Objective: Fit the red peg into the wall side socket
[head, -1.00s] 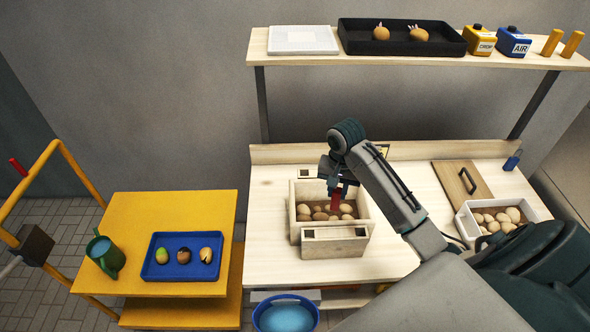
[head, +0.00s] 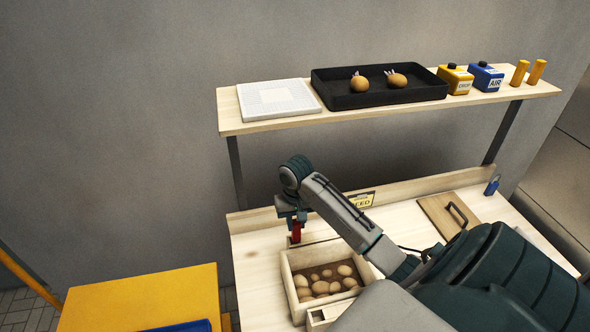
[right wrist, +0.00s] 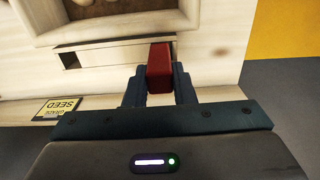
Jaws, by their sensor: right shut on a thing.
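My right gripper (head: 296,219) is shut on the red peg (head: 297,231), which hangs below its fingers near the wall end of the potato crate. In the right wrist view the red peg (right wrist: 159,66) sits between the fingers, its far end over one end of the pale wooden socket block (right wrist: 112,54). A dark opening (right wrist: 70,60) shows at the block's other end. The peg hides the part of the block behind it, so I cannot tell whether it touches or enters an opening. My left gripper is not in view.
The wooden crate (head: 287,279) holds several potatoes. A second socket block (head: 318,318) is at its near end, partly cut by my arm. A shelf (head: 236,123) overhangs behind, and a sign (head: 360,200) stands by the back board. A yellow table (head: 145,300) is at left.

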